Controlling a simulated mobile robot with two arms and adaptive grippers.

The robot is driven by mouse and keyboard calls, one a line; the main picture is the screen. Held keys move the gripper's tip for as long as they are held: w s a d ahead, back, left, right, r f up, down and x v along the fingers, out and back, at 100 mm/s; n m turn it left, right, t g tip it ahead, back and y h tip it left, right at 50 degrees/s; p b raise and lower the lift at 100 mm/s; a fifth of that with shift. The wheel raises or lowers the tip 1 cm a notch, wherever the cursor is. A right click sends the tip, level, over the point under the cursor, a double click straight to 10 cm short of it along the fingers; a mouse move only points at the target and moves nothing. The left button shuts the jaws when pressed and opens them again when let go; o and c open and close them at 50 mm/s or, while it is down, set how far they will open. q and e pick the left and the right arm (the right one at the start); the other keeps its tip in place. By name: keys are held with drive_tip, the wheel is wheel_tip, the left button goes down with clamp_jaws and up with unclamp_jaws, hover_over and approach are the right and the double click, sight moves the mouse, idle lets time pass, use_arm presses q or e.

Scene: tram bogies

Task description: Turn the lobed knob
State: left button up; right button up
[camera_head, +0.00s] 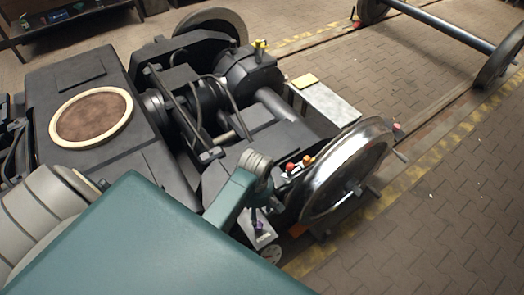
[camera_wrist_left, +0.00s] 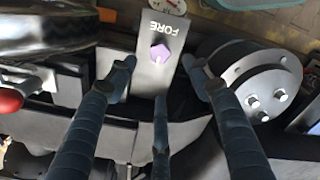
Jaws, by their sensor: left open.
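The lobed knob (camera_wrist_left: 160,52) is small and purple in the left wrist view. It sits on a grey plate (camera_wrist_left: 150,76) with the word FORE upside down above it. In the head view the plate (camera_head: 264,238) stands beside the near wheel, and the knob shows only as a small dark purple patch. My left gripper (camera_wrist_left: 159,66) is open, its dark fingers spread on both sides of the plate and a third finger below the knob. No finger visibly touches the knob. In the head view the left gripper (camera_head: 266,196) is over the plate, partly hidden by its wrist. My right gripper is not in view.
A shiny wheel (camera_head: 346,170) stands close right of the gripper. Red and orange knobs (camera_head: 291,167) sit behind it. A round gauge (camera_head: 271,253) is by the plate. A grey disc with studs (camera_wrist_left: 258,84) lies right of the fingers. Paved floor (camera_head: 450,200) is open at right.

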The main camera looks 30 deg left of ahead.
use_arm(q)
wheel_tip(320, 180, down, 10)
drive_tip(key=shift+r+b, duration=0.1)
drive_tip(key=shift+b, duration=0.5)
drive_tip(key=c, duration=1.2)
